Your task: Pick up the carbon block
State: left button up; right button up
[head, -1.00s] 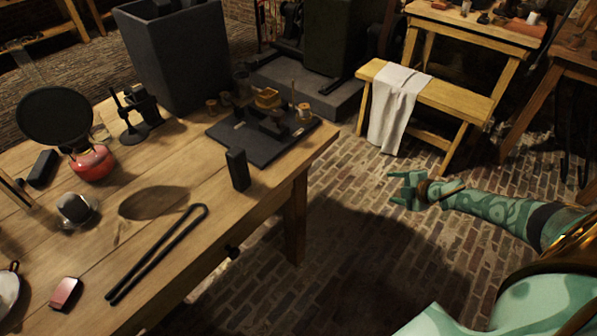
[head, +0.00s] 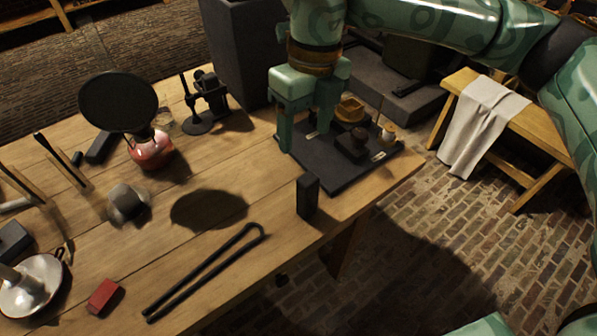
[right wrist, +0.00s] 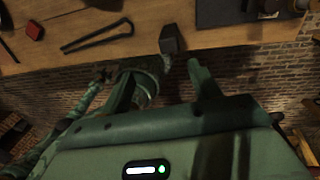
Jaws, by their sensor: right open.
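The carbon block appears to be the black upright block (head: 308,195) near the table's front right edge. It also shows in the right wrist view as a dark block (right wrist: 171,40), just beyond and between my fingertips. My right gripper (head: 305,138) is open and empty. It points down, behind and above the block in the head view, in front of part of the black board. The right wrist view shows its two fingers (right wrist: 162,68) apart, with nothing between them.
The black board (head: 345,178) bears small brass and dark parts behind the block. Black tongs (head: 205,270) lie to its left, with a red block (head: 104,296) farther left. A red burner (head: 152,150) and dark round-topped stand sit farther back. Table wood left of the block is clear.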

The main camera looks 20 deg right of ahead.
jog(key=h+b, duration=0.1)
jog(key=b, duration=0.1)
send_over(308, 178)
jog(key=shift+t, duration=0.3)
jog(key=f, duration=0.5)
jog(key=shift+w+a, duration=0.15)
jog(key=shift+w, duration=0.1)
notch_tip(308, 178, down, 4)
jog(key=shift+w+f+b, duration=0.15)
jog(key=shift+f+b, duration=0.1)
jog(key=shift+b, duration=0.4)
jog(key=shift+f, duration=0.4)
jog(key=f, duration=0.1)
jog(key=f+b, duration=0.1)
jog(key=f, duration=0.1)
jog(key=f+b, duration=0.1)
jog(key=f, duration=0.1)
jog(key=shift+s+d, duration=0.2)
jog(key=shift+s, duration=0.15)
jog(key=shift+r, duration=0.1)
jog(key=shift+c, duration=0.6)
jog(key=c, duration=1.1)
pick_arm(q)
jog(key=shift+g, duration=0.4)
jog(key=s+f, duration=0.1)
jog(key=f, duration=0.1)
jog(key=s+f, duration=0.2)
jog(key=f, duration=0.1)
jog(key=shift+s+d, duration=0.1)
jog(key=shift+s, duration=0.1)
